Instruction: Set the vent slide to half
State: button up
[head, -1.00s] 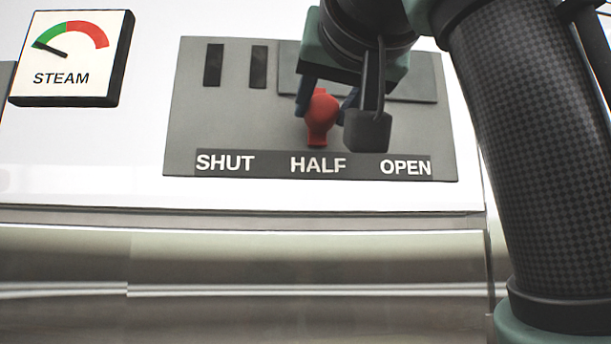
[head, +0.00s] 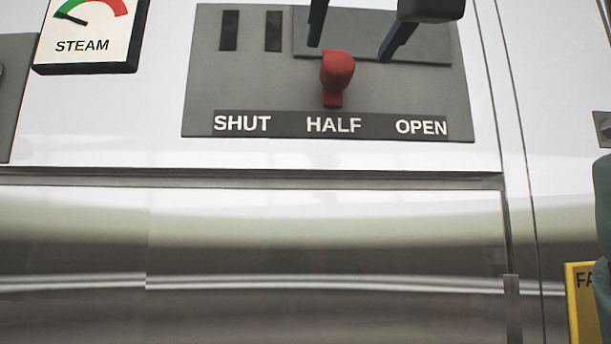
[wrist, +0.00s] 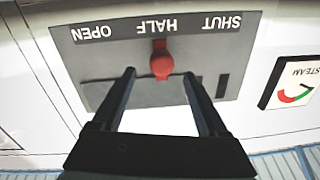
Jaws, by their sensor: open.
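The vent slide is a grey panel (head: 205,90) with a red knob (head: 337,76) and a dark label strip reading SHUT, HALF and OPEN. The knob stands directly above the word HALF. In the wrist view the panel is upside down, and the red knob (wrist: 162,62) lines up with HALF there too. My gripper (head: 350,48) is open, with its two dark fingers above the knob on either side and apart from it. In the wrist view my gripper (wrist: 159,73) shows a clear gap between its fingers, with the knob beyond the tips.
A steam gauge (head: 85,45) is mounted left of the panel, its needle on the green side. A grey plate (head: 15,90) shows at the far left edge. A yellow sign (head: 582,305) is at lower right. The shiny metal front below the panel is clear.

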jog(key=s+b, duration=0.2)
jog(key=s, duration=0.4)
jog(key=shift+s+d, duration=0.3)
jog(key=shift+s, duration=0.05)
